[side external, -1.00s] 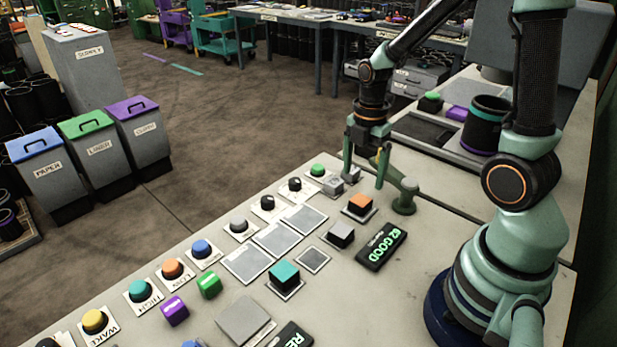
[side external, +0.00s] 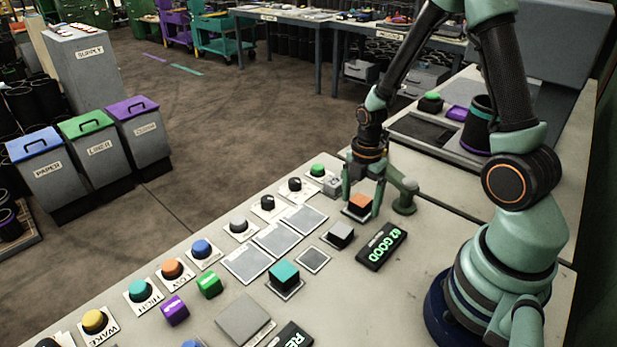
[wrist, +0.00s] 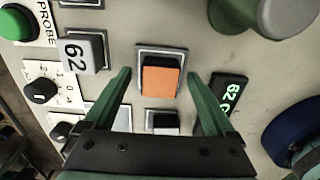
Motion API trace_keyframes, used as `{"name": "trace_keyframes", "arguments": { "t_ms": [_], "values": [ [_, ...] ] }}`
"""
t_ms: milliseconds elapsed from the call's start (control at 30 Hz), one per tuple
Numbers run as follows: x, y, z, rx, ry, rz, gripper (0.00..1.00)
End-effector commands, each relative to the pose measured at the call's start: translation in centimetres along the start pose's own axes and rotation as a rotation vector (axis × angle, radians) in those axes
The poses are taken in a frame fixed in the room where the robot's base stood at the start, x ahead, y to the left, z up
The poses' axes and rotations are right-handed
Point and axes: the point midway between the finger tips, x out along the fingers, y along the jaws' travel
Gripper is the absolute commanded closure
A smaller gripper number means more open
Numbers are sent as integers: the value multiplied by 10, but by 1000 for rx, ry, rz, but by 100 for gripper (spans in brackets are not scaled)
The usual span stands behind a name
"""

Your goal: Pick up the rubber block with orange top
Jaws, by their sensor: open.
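The rubber block with orange top (side external: 359,202) is a small dark block standing on a square pad near the display marked "62 GOOD". My gripper (side external: 361,206) is open, with its fingers pointing down on either side of the block. In the wrist view the orange top (wrist: 162,82) lies between the two fingertips (wrist: 159,75), with a gap on each side. The fingers do not visibly touch it. I cannot tell exactly how low the tips are beside the block.
A grey-topped block (side external: 341,233) and a teal-topped block (side external: 285,273) stand nearby. The lit display (side external: 381,247) is close in front. A green post (side external: 404,197) stands just right of the gripper. A grey block marked 62 (wrist: 82,53) sits to the left in the wrist view.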

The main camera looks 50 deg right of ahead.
Motion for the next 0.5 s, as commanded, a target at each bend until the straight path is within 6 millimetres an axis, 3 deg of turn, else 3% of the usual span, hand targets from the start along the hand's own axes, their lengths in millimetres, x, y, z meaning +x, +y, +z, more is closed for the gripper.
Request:
{"name": "trace_keyframes", "arguments": {
  "t_ms": [133,167,367,400,500],
  "values": [
    [0,0,0,0,0,0,10],
    [0,0,0,0,0,0,18],
    [0,0,0,0,0,0,94],
    [0,0,0,0,0,0,100],
    [0,0,0,0,0,0,100]
  ]
}}
